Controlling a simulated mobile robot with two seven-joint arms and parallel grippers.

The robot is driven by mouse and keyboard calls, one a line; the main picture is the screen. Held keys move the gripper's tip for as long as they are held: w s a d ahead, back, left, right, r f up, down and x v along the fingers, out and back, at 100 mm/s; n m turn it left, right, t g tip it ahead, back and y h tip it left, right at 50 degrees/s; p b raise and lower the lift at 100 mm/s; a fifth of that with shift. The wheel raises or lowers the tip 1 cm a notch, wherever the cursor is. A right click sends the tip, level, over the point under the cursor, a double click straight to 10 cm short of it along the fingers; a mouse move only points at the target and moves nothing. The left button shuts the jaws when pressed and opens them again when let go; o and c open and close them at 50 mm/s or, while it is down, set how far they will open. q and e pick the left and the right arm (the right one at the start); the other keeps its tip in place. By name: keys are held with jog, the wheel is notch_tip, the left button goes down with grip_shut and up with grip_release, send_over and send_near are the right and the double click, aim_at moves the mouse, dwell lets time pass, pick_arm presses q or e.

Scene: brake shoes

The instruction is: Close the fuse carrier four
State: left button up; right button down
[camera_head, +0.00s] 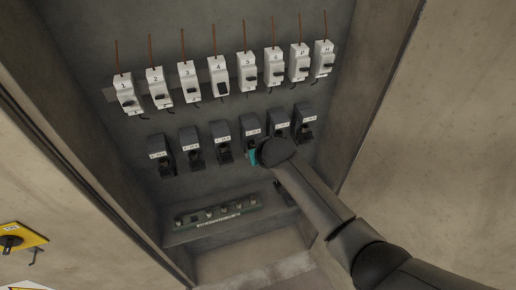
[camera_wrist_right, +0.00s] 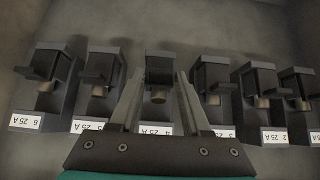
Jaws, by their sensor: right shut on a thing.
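Fuse carrier four (camera_head: 250,124) is a dark block with a white label, fourth from the left in the lower row in the head view. In the wrist view, which is upside down, it stands in the middle (camera_wrist_right: 159,62) above the label reading 4, 25 A. My right gripper (camera_wrist_right: 160,78) has one finger on each side of its dark handle part and is shut on it. In the head view my right wrist and teal gripper body (camera_head: 253,157) cover the area just below the carrier. How far the carrier is swung is hard to tell. My left gripper is not in view.
Similar carriers stand close on both sides, including carrier five (camera_wrist_right: 99,75) and carrier three (camera_wrist_right: 213,75). A row of white numbered breakers (camera_head: 188,83) is above. A terminal strip (camera_head: 218,211) lies below. Cabinet walls enclose the sides.

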jog(key=shift+w+r+g+p, duration=0.25)
jog(key=shift+w+g+p, duration=0.15)
jog(key=shift+g, duration=0.3)
jog(key=shift+w+a+g+h, duration=0.1)
jog(key=shift+w+g+h, duration=0.05)
jog(key=shift+g+h, duration=0.2)
jog(key=shift+a+g, duration=0.1)
jog(key=shift+g, duration=0.15)
jog(key=c, duration=0.6)
grip_release()
jog(key=shift+w, duration=0.1)
jog(key=shift+o, duration=0.2)
jog(key=shift+r, duration=0.15)
jog(key=shift+s+r+p, duration=0.25)
jog(key=shift+r+p, duration=0.2)
jog(key=shift+r, duration=0.1)
jog(key=p+v, duration=0.2)
jog(key=v, duration=1.2)
